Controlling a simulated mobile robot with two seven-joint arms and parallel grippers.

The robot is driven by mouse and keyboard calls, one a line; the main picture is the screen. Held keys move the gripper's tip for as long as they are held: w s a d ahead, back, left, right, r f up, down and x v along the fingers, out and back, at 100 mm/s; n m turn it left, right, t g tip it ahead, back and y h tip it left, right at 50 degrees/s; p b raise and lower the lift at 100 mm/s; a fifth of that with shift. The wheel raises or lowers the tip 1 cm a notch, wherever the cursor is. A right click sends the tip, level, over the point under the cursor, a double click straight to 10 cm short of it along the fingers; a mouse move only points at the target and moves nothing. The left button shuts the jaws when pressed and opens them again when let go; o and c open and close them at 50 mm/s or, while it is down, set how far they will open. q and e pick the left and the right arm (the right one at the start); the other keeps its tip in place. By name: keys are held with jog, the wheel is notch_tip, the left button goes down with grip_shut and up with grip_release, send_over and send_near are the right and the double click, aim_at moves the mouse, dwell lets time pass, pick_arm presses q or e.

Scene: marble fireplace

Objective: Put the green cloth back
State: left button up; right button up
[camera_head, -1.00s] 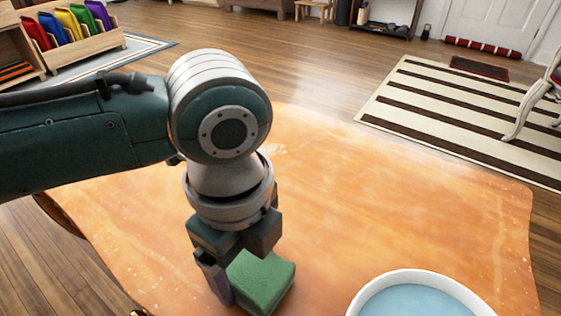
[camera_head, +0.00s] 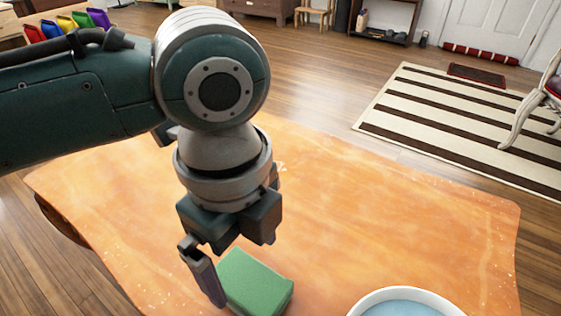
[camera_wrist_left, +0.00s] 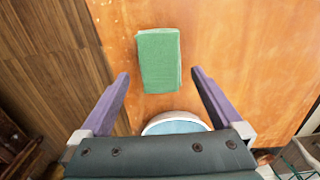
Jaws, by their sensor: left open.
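The green cloth (camera_head: 254,282) is a folded block lying on the orange table (camera_head: 400,210), near its front edge in the head view. My left gripper (camera_head: 235,280) is above and just behind it, pointing down, with one finger showing beside the cloth's left side. In the left wrist view the gripper (camera_wrist_left: 160,80) is open, its two purple-grey fingers wide apart with nothing between them. There the cloth (camera_wrist_left: 158,60) lies flat on the table, beyond the fingertips and roughly centred between them. My right gripper is not in view.
A white bowl of bluish water (camera_head: 408,302) stands on the table right of the cloth; it also shows in the wrist view (camera_wrist_left: 176,123). A wooden rack with several coloured cloths (camera_head: 70,24) stands at the far left. A striped rug (camera_head: 460,120) lies beyond the table.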

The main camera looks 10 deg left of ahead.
aim_at(248, 279)
pick_arm(q)
notch_tip(248, 279, up, 6)
jog(key=p, duration=0.2)
jog(key=s+d+n+t+h, duration=0.2)
jog(key=s+d+n+h, duration=0.3)
jog(key=n, duration=0.4)
jog(key=s+a+n+t+y, duration=0.1)
jog(key=s+a+n+y, duration=0.3)
jog(key=s+a+n, duration=0.3)
jog(key=a+n, duration=0.4)
jog(key=a, duration=0.3)
jog(key=shift+s+f+t+y, duration=0.2)
jog(key=shift+t+y, duration=0.1)
jog(key=shift+y, duration=0.1)
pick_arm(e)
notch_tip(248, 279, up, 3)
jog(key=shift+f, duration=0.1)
pick_arm(q)
jog(key=shift+w, duration=0.15)
